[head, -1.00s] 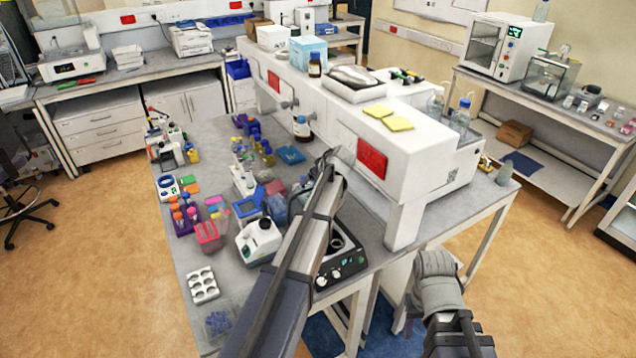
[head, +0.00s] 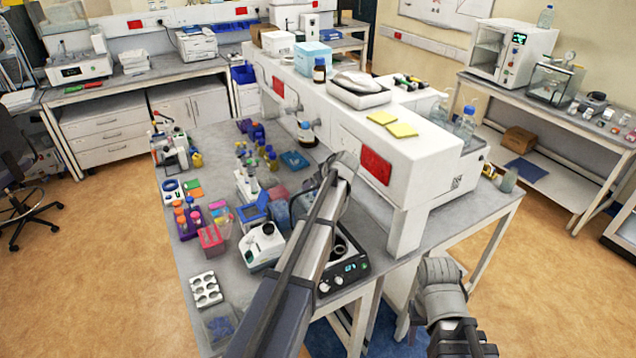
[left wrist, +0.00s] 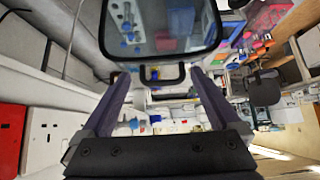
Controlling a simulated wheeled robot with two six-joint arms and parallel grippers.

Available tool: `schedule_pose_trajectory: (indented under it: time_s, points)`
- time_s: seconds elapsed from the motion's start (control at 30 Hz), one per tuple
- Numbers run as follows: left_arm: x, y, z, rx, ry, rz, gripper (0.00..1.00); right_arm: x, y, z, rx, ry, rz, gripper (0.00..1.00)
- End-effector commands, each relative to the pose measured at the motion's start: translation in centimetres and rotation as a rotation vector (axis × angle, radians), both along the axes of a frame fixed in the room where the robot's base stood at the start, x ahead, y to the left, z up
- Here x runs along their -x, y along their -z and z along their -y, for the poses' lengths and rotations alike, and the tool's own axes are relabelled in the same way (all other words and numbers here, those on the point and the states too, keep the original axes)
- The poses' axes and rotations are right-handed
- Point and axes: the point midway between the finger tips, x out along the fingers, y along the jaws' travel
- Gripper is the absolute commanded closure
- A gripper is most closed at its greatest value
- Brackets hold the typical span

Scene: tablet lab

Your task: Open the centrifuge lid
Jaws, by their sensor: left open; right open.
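The centrifuge (head: 347,268) is a dark and silver unit with knobs and a small lit display at the bench's near edge. My left arm hides part of it in the head view. In the left wrist view a dark-framed, glassy lid (left wrist: 160,28) fills the upper middle, with a black loop handle (left wrist: 163,82) at its lower edge. My left gripper (left wrist: 161,74) is open, its fingers on either side of the handle; I cannot tell whether they touch it. In the head view its fingers are hidden. My right arm shows at lower right, but its gripper's fingers do not.
A white instrument (head: 262,246) stands close left of the centrifuge. Tube racks, a pink box (head: 211,238) and a white well tray (head: 206,290) crowd the bench's left side. A white raised shelf (head: 405,160) stands along the right.

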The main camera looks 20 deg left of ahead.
Motion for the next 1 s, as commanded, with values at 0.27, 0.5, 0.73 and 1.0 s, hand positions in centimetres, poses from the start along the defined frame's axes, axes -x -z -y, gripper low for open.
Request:
schedule_pose_trajectory:
  time_s: [0.27, 0.5, 0.73, 1.0]
  points:
    - [1.2, -2.4, 1.5, 0.0, 0.002, 0.0, 0.03, 0.0, -2.4, 0.0, 0.0, 0.005, -0.001, 0.5]
    - [2.7, -5.2, 3.5, -0.001, 0.004, 0.0, 0.03, 0.1, -5.2, 0.0, -0.001, 0.023, 0.0, 0.5]
    - [3.1, -5.7, 4.2, -0.002, 0.001, 0.001, 0.03, 0.1, -5.7, -0.1, -0.001, 0.03, 0.0, 0.5]
    - [3.5, -5.0, 4.7, 0.0, 0.011, -0.009, 0.16, 0.1, -5.1, -0.1, -0.001, 0.029, 0.0, 0.5]
